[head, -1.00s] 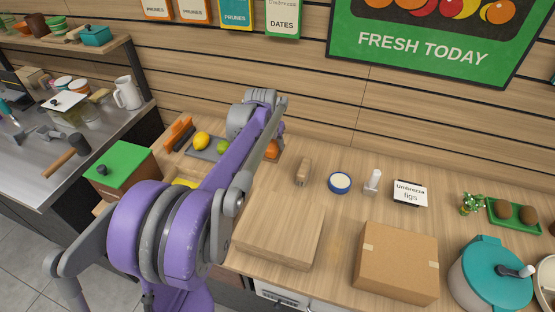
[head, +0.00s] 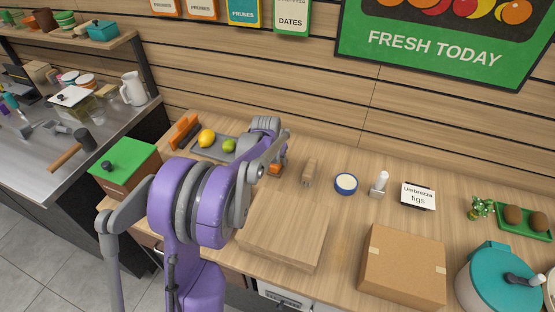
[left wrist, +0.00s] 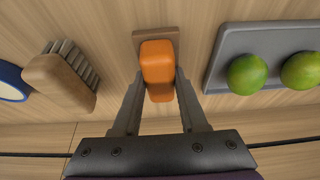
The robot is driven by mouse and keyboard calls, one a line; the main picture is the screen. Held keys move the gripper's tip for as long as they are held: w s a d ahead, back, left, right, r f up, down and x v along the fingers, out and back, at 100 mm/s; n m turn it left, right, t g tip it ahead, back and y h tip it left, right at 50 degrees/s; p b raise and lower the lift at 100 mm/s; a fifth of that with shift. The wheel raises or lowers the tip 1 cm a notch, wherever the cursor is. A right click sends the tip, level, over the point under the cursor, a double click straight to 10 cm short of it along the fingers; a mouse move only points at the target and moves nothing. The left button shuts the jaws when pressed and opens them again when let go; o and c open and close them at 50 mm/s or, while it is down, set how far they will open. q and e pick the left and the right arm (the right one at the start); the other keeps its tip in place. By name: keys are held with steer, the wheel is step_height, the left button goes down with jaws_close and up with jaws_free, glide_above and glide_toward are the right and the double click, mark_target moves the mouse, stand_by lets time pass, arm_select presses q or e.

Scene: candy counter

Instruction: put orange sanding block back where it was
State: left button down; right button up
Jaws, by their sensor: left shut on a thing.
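The orange sanding block (left wrist: 157,62) is between the two fingers of my left gripper (left wrist: 158,90), which is shut on it. A brown flat part or patch (left wrist: 172,34) shows around its far end; I cannot tell whether it belongs to the block or lies on the counter. In the head view the block (head: 275,170) is partly hidden by my left arm, just right of the grey tray (head: 203,151) and left of the wooden brush (head: 310,171). I cannot tell whether it touches the counter. My right gripper is out of view.
In the wrist view the brush (left wrist: 60,80) lies left of the block and the grey tray (left wrist: 218,70) with green limes lies right. A wooden board (head: 284,240), cardboard box (head: 402,262) and blue-rimmed round dish (head: 346,184) stand on the counter.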

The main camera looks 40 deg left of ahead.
arm_select(q)
steer(key=shift+f, duration=0.1)
steer(key=shift+c, duration=2.2)
jaws_free()
steer(key=shift+r, duration=0.3)
steer(key=v, duration=1.1)
steer(key=shift+s+r+p, duration=0.2)
steer(key=shift+r+p, duration=0.1)
steer(key=shift+r, duration=0.05)
